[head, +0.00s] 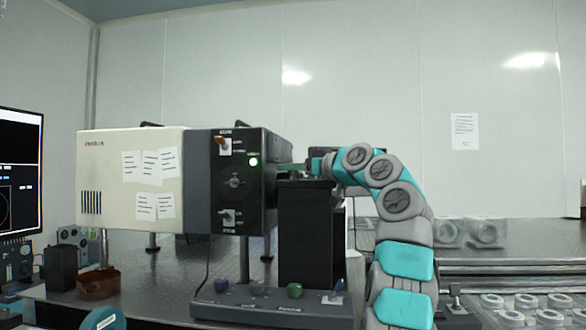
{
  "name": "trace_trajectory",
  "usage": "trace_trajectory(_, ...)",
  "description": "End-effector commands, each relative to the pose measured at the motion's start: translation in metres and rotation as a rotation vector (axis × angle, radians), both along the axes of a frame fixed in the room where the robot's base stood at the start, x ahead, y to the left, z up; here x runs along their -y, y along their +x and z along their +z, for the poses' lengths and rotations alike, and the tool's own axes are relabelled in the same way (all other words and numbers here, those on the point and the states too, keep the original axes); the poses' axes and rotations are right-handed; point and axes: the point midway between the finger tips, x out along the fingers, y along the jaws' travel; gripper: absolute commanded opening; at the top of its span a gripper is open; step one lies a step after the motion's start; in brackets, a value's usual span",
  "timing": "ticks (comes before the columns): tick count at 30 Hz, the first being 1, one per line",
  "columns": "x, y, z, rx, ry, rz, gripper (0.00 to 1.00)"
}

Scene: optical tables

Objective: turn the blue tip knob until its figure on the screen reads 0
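I cannot make out a knob with a clearly blue tip. A purple knob (221,285) and a green knob (295,290) stand on the dark base plate in front of the instrument, with a darker knob (257,288) between them that is hard to tell. The screen (20,175) is at the left edge, partly cut off; its figures are too small to read. My gripper (300,168) is at the end of my teal and grey arm, above the black block and beside the instrument's front panel. Its fingers are mostly hidden, so its opening does not show.
The white and black instrument (135,180) stands on posts, with a lit green lamp on its panel. A tall black block (306,235) rises behind the knobs. A small brown tray (98,284) is at left. Clear-packed parts (525,308) lie at right.

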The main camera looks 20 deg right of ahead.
Motion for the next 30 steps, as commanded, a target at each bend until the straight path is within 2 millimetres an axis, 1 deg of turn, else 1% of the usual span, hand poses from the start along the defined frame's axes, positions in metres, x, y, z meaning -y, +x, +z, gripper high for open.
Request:
trace_trajectory(1,0.0,0.0,0.0,0.0,0.0,0.0,0.41)
trace_trajectory(2,0.0,0.0,0.0,0.0,0.0,0.0,0.38)
trace_trajectory(12,-0.0001,0.0,0.0,0.0,0.0,0.0,0.0)
trace_trajectory(23,-0.0004,0.0001,-0.0007,0.0,0.0,-0.005,0.0)
trace_trajectory(30,-0.0014,-0.0001,-0.0017,0.0,-0.001,-0.044,0.0)
